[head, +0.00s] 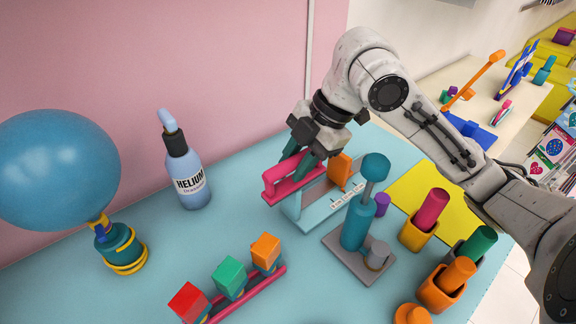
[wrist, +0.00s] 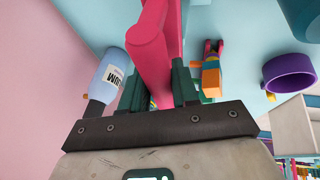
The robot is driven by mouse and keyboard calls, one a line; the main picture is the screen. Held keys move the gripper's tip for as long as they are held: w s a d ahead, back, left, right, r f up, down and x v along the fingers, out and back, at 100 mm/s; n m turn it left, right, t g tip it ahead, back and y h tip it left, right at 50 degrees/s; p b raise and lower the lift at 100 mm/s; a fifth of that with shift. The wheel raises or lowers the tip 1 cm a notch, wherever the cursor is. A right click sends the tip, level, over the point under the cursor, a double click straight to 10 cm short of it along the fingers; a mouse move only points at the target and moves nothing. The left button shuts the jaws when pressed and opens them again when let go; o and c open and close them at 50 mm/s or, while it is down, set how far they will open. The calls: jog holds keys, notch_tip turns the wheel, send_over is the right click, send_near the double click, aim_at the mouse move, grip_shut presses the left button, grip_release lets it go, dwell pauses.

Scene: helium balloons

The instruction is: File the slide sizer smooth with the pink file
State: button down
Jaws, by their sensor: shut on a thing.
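The pink file (head: 287,181) is a bar with a raised handle. My gripper (head: 306,165) is shut on it; in the wrist view the fingers (wrist: 158,90) clasp the pink file (wrist: 152,45) from both sides. The slide sizer (head: 330,205) looks like a pale blue frame with a marked scale and an orange slider (head: 340,170), standing on the table. The file is at the sizer's left end, partly in front of it. I cannot tell whether they touch. My fingers hide part of the sizer.
A teal pump (head: 357,222) on a grey base stands just right of the sizer. A helium bottle (head: 188,178) and a blue balloon (head: 58,170) are to the left. A pink rail (head: 250,296) with coloured blocks lies in front. Several coloured holders crowd the right.

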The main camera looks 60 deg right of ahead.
jog(key=shift+a+f, duration=0.15)
jog(key=shift+f, duration=0.55)
jog(key=shift+s+d+f+b, duration=0.1)
jog(key=shift+s+d+b, duration=0.15)
jog(key=shift+d, duration=0.55)
jog(key=shift+s+d+b, duration=0.15)
jog(key=shift+s+d, duration=0.15)
jog(key=shift+d, duration=0.45)
jog(key=shift+r+p, duration=0.3)
jog(key=shift+r, duration=0.05)
jog(key=shift+d+r, duration=0.15)
jog(key=shift+r, duration=0.05)
jog(key=shift+w, duration=0.1)
